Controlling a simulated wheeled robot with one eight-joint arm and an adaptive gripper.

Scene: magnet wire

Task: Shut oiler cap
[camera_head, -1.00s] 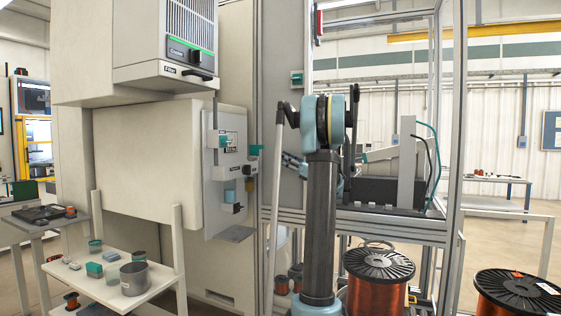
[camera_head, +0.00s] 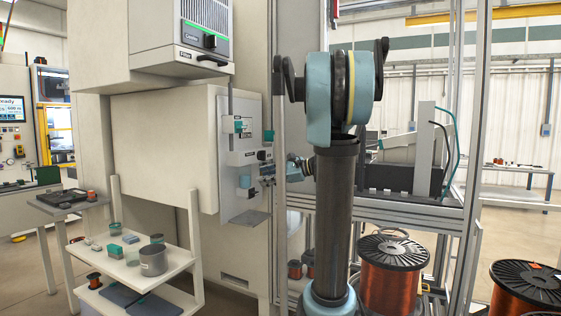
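A pale panel (camera_head: 239,205) on the side of the beige machine carries several small teal parts and a small shelf. A teal block (camera_head: 240,126) sits near its top, and another teal part (camera_head: 268,136) stands out at its right edge. A light blue-teal cup-like part (camera_head: 245,181) is lower on the panel. I cannot tell which of these is the oiler cap, or whether it is open. My gripper (camera_head: 268,173) shows small and partly hidden at the panel's right side, close to the lower parts. Its fingers are too small to read, and contact cannot be told.
A white cart (camera_head: 180,262) with a grey pot (camera_head: 153,260) and small containers stands at lower left. A metal frame post (camera_head: 279,225) rises right beside the panel. Copper wire spools (camera_head: 391,275) stand on the floor at right.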

